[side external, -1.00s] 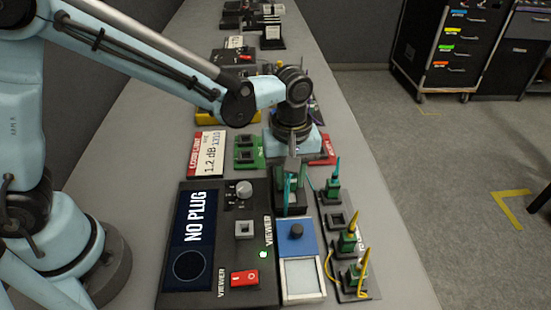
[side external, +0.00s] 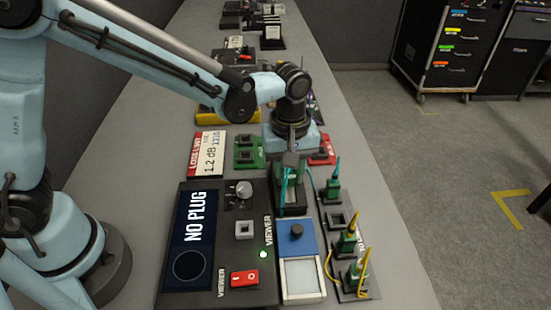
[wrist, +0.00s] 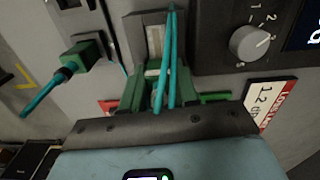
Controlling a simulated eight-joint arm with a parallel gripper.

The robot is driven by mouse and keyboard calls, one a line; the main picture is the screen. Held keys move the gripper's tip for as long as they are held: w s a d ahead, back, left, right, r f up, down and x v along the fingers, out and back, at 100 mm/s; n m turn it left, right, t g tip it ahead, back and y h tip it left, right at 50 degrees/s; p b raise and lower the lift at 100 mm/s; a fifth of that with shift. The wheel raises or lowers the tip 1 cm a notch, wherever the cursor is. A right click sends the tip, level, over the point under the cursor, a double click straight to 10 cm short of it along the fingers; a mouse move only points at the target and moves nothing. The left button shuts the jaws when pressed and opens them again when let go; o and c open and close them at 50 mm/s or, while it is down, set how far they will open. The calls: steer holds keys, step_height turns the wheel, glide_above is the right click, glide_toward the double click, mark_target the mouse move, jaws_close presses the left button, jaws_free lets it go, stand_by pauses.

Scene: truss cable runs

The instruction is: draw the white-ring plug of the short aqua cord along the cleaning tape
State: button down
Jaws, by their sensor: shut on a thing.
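My gripper (side external: 289,163) is low over a black block (side external: 291,200) and shut on a green plug. In the wrist view, my gripper (wrist: 158,92) hides most of the plug, and the aqua cord (wrist: 168,50) rises from it in two strands. A pale strip, which looks like the cleaning tape (wrist: 154,42), shows in the block's top just beyond the plug.
The viewer panel (side external: 216,255) reads NO PLUG and has a square socket, a knob and a red switch. A blue-lidded box with a pale window (side external: 302,278) sits in front of the block. The strip (side external: 338,240) also holds yellow-corded plugs and one empty socket. A loss card (side external: 208,153) lies behind.

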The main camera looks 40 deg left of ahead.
steer(key=shift+w+a, duration=0.25)
steer(key=shift+w, duration=0.05)
stand_by(0.6)
steer(key=shift+r, duration=2.7)
